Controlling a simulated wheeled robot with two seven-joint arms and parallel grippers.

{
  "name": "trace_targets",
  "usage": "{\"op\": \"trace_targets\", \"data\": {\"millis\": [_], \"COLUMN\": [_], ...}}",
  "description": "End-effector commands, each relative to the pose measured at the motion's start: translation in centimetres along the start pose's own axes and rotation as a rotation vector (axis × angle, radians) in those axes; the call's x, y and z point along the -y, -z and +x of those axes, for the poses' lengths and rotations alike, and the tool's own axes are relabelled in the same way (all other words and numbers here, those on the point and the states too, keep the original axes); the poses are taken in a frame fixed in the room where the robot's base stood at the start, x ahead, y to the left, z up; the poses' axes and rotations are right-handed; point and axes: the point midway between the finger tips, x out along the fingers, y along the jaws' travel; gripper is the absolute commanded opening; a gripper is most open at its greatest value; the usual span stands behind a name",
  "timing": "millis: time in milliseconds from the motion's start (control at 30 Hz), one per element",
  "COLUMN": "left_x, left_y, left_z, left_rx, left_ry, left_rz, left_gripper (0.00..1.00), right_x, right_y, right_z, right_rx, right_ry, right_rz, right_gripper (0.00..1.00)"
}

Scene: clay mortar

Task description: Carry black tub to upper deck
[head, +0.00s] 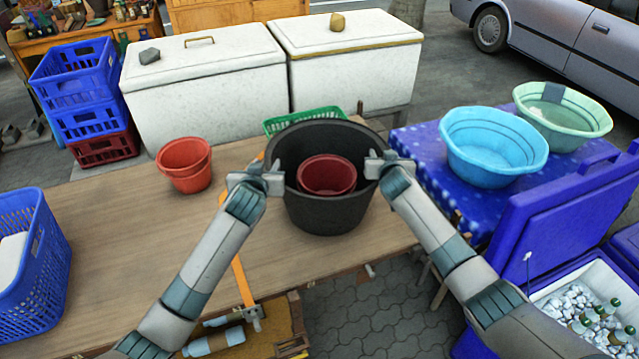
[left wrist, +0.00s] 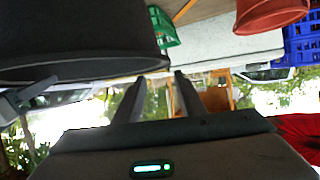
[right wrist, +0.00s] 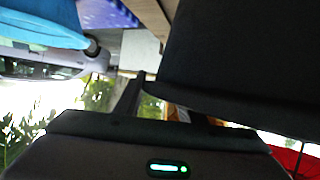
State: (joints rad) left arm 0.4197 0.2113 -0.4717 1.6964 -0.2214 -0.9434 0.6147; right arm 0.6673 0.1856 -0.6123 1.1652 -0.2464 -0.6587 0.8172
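The black tub (head: 330,214) is upright near the table's right end, with a dark red pot (head: 327,176) inside it. I cannot tell whether its base touches the table. My left gripper (head: 262,178) is at the tub's left rim. In the left wrist view its fingers (left wrist: 165,92) stand apart, with the tub (left wrist: 70,40) beside them. My right gripper (head: 386,164) is at the right rim. In the right wrist view the tub (right wrist: 240,60) partly hides its spread fingers; I cannot tell whether they straddle the rim. No upper deck is clearly identifiable.
The wooden table (head: 110,225) holds red pots (head: 185,165) and a blue basket (head: 30,265). A green basket (head: 300,119) is behind the tub. White chests (head: 205,85) stand at the back. Blue (head: 490,150) and green (head: 562,115) basins are on the right table. A blue cooler (head: 570,215) is at right.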

Motion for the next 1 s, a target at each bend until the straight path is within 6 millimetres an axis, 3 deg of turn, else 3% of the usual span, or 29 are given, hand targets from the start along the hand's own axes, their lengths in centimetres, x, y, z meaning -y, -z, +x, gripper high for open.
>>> {"op": "trace_targets", "data": {"millis": [567,767,1000], "left_x": [0.0,0.0,0.0], "left_y": [0.0,0.0,0.0], "left_z": [-0.1,-0.1,-0.1], "left_rx": [0.000,0.000,0.000], "left_ry": [0.000,0.000,0.000], "left_rz": [0.000,0.000,0.000], "left_gripper": [0.36,0.36,0.36], "right_x": [0.0,0.0,0.0], "right_y": [0.0,-0.1,-0.1], "right_z": [-0.3,-1.5,-4.4], "right_rx": [0.000,0.000,-0.001], "right_ry": [0.000,0.001,0.002], "right_rz": [0.000,0.002,0.001], "right_gripper": [0.36,0.36,0.36]}}
